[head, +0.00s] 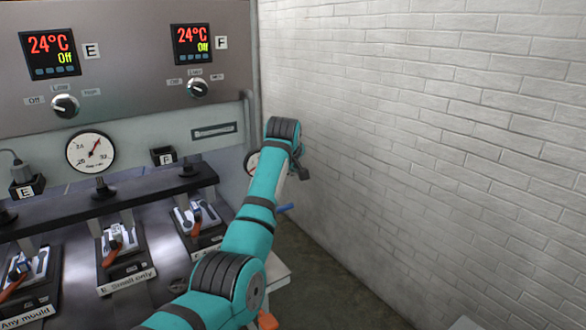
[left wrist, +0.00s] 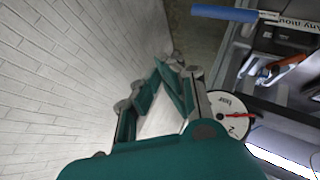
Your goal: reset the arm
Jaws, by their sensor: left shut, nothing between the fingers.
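My left arm, teal with dark grey bands, rises from the bottom of the head view toward the gap between the machine and the brick wall. My left gripper (left wrist: 174,64) shows in the left wrist view, its fingers together and empty. In the head view it is mostly hidden behind my wrist. A round white gauge (left wrist: 230,116) lies just beyond the gripper's right side in the wrist view; whether they touch I cannot tell. My right gripper is in neither view.
A press machine with displays E (head: 48,54) and F (head: 192,45) fills the left. A gauge (head: 91,151) stands above a dark bar (head: 105,202). Orange-handled clamps (head: 113,243) sit below. A white brick wall (head: 430,130) closes the right; a blue handle (head: 285,208) sticks out near my arm.

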